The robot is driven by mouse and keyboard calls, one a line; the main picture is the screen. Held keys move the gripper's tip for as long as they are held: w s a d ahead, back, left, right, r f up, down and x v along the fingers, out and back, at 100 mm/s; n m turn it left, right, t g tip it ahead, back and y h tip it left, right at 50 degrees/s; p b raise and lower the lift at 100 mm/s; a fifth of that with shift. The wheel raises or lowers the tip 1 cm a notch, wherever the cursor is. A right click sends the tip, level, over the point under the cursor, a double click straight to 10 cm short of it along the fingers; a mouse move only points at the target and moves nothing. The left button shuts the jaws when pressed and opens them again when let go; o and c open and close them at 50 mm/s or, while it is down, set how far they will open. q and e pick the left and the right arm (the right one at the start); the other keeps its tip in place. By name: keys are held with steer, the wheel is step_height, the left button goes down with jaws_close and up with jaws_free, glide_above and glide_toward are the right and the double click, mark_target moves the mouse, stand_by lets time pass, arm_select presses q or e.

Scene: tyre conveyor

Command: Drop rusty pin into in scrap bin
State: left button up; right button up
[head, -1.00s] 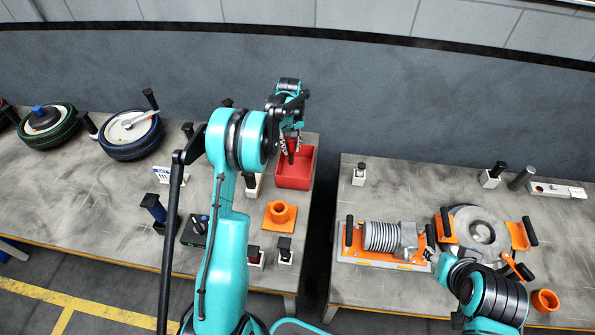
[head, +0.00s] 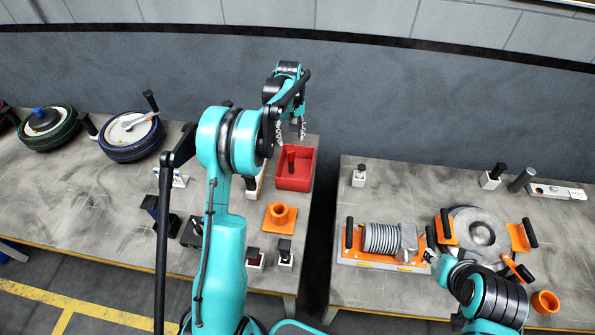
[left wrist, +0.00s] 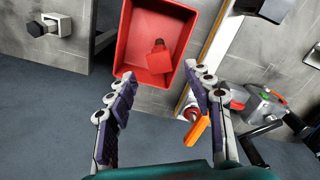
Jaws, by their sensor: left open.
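The red scrap bin (head: 305,178) stands at the right end of the left table. The rusty pin (head: 291,159), dark reddish with a dark end, is inside the bin. In the left wrist view, the pin (left wrist: 160,62) lies within the walls of the bin (left wrist: 139,22), apart from my fingers. My left gripper (head: 291,134) is open and empty above the bin; its spread fingers (left wrist: 160,76) show in the wrist view. My right arm is at the lower right, and its fingertips are not clear beside the orange-based device.
An orange flanged part (head: 280,217) sits in front of the bin. Small black-topped blocks (head: 285,252) stand near the front edge. Wheels (head: 130,137) lie at the left. A gap separates the right table, which holds a grey ribbed device (head: 382,238).

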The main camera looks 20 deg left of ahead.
arm_select(q)
step_height(320, 180, up, 6)
steer(key=shift+f, duration=0.1)
stand_by(0.5)
